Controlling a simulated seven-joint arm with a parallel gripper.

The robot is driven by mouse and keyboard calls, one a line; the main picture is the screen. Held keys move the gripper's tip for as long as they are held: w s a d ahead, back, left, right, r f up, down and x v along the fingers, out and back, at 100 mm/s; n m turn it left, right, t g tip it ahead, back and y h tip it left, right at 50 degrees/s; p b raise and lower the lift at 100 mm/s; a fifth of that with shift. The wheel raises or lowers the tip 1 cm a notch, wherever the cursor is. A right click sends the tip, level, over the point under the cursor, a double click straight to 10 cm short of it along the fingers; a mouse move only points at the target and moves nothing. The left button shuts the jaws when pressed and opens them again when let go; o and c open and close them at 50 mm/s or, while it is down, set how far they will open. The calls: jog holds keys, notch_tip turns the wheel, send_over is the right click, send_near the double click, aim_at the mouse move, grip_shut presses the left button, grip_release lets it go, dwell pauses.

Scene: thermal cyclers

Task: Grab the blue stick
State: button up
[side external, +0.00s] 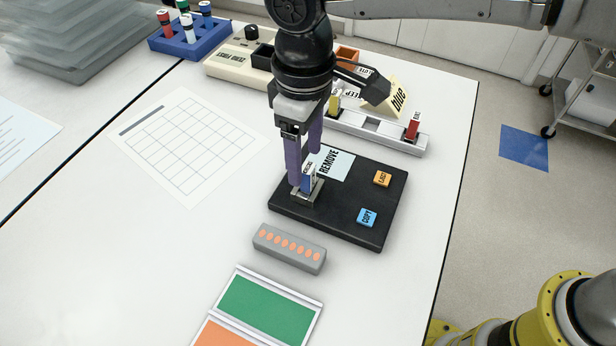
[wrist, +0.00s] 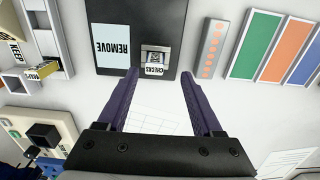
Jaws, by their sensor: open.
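The blue stick (side external: 309,178) stands upright in a small metal holder (side external: 304,194) on the black board (side external: 345,226). It has a white label. In the wrist view, the white label (wrist: 155,70) reads roughly "CHECKS" and the holder (wrist: 155,50) shows around it. My gripper (side external: 304,169) is open, with purple fingers pointing down close to the stick. In the wrist view, the stick lies between the lines of the two fingertips (wrist: 159,73), near their ends. The gripper does not grip it. I cannot tell whether a finger touches it.
A "REMOVE" card (side external: 331,162), an orange block (side external: 382,179) and a blue "COPY" block (side external: 367,217) are on the board. A grey bar with orange dots (side external: 289,248) lies in front. Behind stands a rack (side external: 375,130) with yellow and red sticks. The table's left side has free room.

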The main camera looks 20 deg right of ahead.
aim_at(308, 167)
jog(key=shift+w+d+f, duration=0.1)
jog(key=shift+d+f, duration=0.1)
jog(key=shift+f, duration=1.25)
jog(key=shift+w+d+f, duration=0.1)
jog(key=shift+d+f, duration=0.05)
jog(key=shift+f, duration=1.25)
grip_shut()
